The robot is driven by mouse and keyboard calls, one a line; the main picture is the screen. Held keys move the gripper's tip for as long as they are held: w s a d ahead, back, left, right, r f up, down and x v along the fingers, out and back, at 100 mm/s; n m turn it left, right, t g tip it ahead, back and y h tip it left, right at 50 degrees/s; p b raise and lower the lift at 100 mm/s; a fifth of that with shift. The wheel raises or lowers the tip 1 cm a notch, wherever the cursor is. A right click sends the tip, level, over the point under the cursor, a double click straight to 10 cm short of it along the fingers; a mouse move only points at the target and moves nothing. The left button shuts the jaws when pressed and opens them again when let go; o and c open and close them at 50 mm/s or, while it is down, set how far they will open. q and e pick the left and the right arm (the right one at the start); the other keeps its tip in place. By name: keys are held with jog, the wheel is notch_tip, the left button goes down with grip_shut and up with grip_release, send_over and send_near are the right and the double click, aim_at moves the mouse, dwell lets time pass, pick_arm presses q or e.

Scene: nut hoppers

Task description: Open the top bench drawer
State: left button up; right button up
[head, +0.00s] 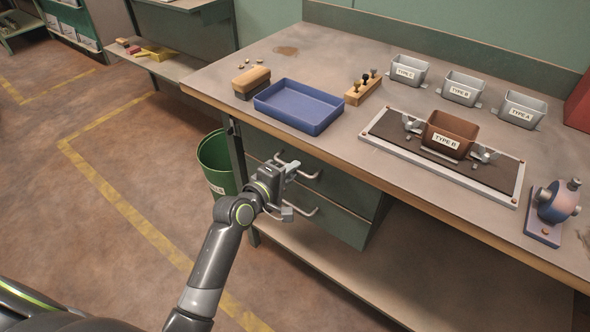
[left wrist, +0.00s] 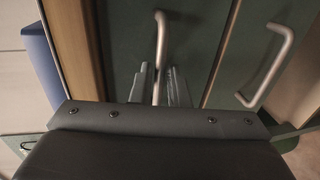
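The green drawer unit hangs under the bench, with a top drawer (head: 336,181) above a lower drawer (head: 338,218). The top drawer looks flush with the unit. Its bar handle (head: 309,175) is partly hidden by my left gripper (head: 292,170). In the left wrist view, the fingers of my left gripper (left wrist: 158,88) stand close on both sides of the top handle (left wrist: 160,40), shut on it. The lower drawer's handle (head: 304,212) is free; it also shows in the left wrist view (left wrist: 270,65). My right gripper is not in view.
On the bench (head: 345,140) above the drawers are a blue tray (head: 300,118), a brush-like block (head: 251,82) and a brown bin (head: 450,130) on a fixture. A green waste bin (head: 214,165) stands left of the unit. A shelf (head: 400,290) lies below.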

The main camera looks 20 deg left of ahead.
pick_arm(q)
jog(key=shift+x, duration=0.9)
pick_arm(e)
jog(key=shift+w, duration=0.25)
pick_arm(q)
grip_shut()
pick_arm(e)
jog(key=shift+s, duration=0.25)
pick_arm(q)
jog(key=shift+s, duration=0.1)
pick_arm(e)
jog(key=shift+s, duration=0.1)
